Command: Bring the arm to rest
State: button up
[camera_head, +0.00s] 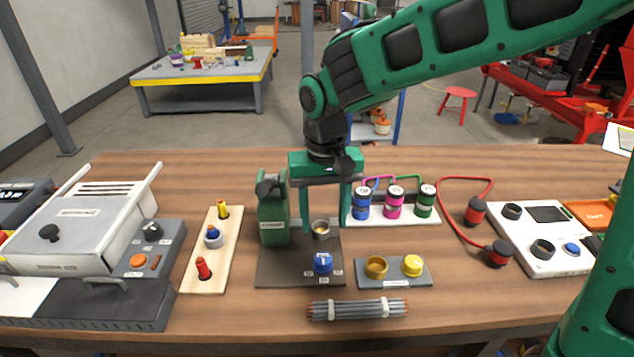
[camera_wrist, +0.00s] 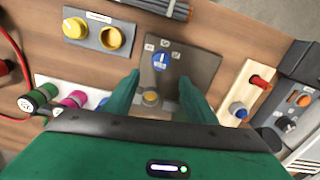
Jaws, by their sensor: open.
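My green arm reaches in from the upper right in the head view. My gripper (camera_head: 321,208) points down over the middle of the bench, its two fingers apart. In the wrist view my gripper (camera_wrist: 160,90) also shows open, with nothing held between the fingers. Between and below the fingers is a small metal cup-like fitting (camera_head: 320,229) on the dark pump base plate (camera_head: 275,276). A green pump body (camera_head: 273,222) stands just left of the fingers. Whether a finger touches it, I cannot tell. A blue knob (camera_head: 323,262) sits on the plate in front.
A white rack with coloured canisters (camera_head: 394,203) stands close right of the gripper. A grey plate with a brass ring and yellow cap (camera_head: 393,273), a rod bundle (camera_head: 357,309), a wooden peg board (camera_head: 211,248) and a grey case (camera_head: 85,225) surround it. Bare wood lies behind.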

jog(key=s+d+r+m, duration=0.1)
jog(key=s+d+m, duration=0.1)
jog(key=d, duration=0.9)
jog(key=s+d+r+m, duration=0.1)
jog(key=s+d+r, duration=0.1)
jog(key=d, duration=0.9)
jog(key=s+d+f+m, duration=0.2)
jog(key=s+d+m, duration=0.2)
jog(key=s+d, duration=0.9)
jog(key=s, duration=0.4)
jog(key=shift+d, duration=0.3)
jog(key=shift+f, duration=0.1)
jog(key=shift+w+f, duration=0.25)
jog(key=shift+w, duration=0.35)
